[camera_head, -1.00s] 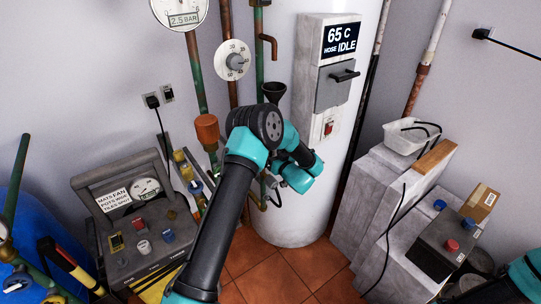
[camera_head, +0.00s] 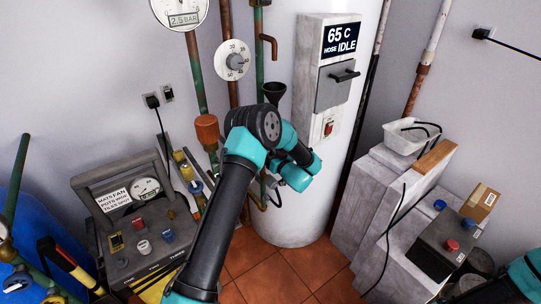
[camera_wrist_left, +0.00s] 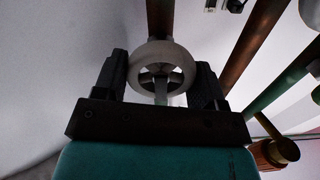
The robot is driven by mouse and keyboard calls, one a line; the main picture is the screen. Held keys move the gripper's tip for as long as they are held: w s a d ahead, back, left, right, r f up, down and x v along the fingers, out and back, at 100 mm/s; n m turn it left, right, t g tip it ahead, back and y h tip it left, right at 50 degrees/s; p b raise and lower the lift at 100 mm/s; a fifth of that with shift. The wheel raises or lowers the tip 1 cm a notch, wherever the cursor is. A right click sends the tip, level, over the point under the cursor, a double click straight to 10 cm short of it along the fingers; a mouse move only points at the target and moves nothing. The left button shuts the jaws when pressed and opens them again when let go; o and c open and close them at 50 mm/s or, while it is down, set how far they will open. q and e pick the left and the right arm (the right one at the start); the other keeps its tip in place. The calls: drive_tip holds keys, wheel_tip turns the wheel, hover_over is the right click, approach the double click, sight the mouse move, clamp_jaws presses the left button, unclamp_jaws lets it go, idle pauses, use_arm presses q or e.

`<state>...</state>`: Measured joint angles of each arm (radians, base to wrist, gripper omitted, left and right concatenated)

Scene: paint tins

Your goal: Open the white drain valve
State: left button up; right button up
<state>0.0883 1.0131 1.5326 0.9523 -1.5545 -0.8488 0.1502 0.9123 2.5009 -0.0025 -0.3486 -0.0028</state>
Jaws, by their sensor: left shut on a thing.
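The white drain valve (camera_wrist_left: 163,51) is a round white wheel with spokes. It shows in the left wrist view, in front of a brown pipe. My left gripper (camera_wrist_left: 161,65) has one finger on each side of the wheel and is shut on it.
The tank carries a control box (camera_head: 328,85) reading 65 C, hose idle. Pipes and a white dial (camera_head: 233,60) are behind my left arm. A grey instrument case (camera_head: 140,215) stands left, grey blocks with a white tray (camera_head: 411,136) right. Tiled floor (camera_head: 270,280) lies open between.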

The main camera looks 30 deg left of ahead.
use_arm(q)
drive_tip(key=shift+n, duration=0.5)
drive_tip(key=n, duration=0.3)
drive_tip(key=shift+s+n, duration=0.1)
drive_tip(key=shift+n, duration=0.2)
drive_tip(key=n, duration=0.4)
drive_tip(key=shift+a+n, duration=0.1)
drive_tip(key=shift+n, duration=0.2)
drive_tip(key=n, duration=0.4)
drive_tip(key=shift+s+f, duration=0.1)
drive_tip(key=n, duration=0.4)
drive_tip(key=shift+n, duration=0.4)
drive_tip(key=o, duration=0.9)
